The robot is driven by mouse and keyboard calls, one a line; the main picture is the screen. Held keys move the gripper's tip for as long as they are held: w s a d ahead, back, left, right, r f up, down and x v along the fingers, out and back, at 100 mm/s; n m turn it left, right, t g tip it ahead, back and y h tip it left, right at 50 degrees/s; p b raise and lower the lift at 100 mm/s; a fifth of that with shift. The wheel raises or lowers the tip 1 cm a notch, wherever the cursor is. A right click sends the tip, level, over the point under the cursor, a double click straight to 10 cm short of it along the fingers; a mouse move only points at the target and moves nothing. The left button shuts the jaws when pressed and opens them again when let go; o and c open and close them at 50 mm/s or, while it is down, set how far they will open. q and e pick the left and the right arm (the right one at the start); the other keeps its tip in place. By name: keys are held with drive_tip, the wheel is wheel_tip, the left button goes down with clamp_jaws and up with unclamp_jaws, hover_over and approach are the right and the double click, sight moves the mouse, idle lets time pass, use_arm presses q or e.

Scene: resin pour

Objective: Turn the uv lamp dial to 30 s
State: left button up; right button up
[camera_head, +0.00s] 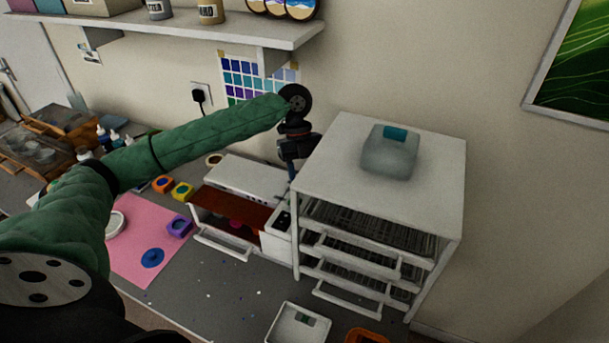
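The uv lamp (246,178) looks to be the white box with a dark red-amber front on the counter, left of the white rack. A narrow panel (277,243) with small dark controls is at its right end. The dial and its setting are too small or hidden to read. My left arm, in a green sleeve, reaches in from the left. My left gripper (291,172) points down just above the lamp's right end, close to the rack's left side. Its fingers are small, dark and partly hidden, so I cannot tell whether they are open or touch the dial. My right gripper is not in view.
A white rack (333,165) with wire shelves stands right of the lamp, a translucent container (389,151) on top. A pink mat (130,255), small coloured pots and a white tray (287,326) lie on the counter. A shelf (190,31) hangs above. Grey counter before the lamp is mostly clear.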

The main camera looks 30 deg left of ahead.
use_arm(q)
drive_tip(key=shift+o, duration=0.7)
drive_tip(key=shift+r, duration=0.15)
drive_tip(key=b+v, duration=0.2)
drive_tip(key=v, duration=0.3)
drive_tip(key=shift+w+a+r+b, duration=0.15)
drive_tip(key=shift+w+r+b, duration=0.1)
drive_tip(key=shift+r+b, duration=0.15)
drive_tip(key=shift+v, duration=0.8)
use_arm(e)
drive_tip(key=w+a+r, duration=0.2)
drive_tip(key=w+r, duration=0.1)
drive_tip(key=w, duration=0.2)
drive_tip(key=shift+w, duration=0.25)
use_arm(q)
drive_tip(key=shift+s, duration=0.1)
drive_tip(key=shift+f, duration=0.1)
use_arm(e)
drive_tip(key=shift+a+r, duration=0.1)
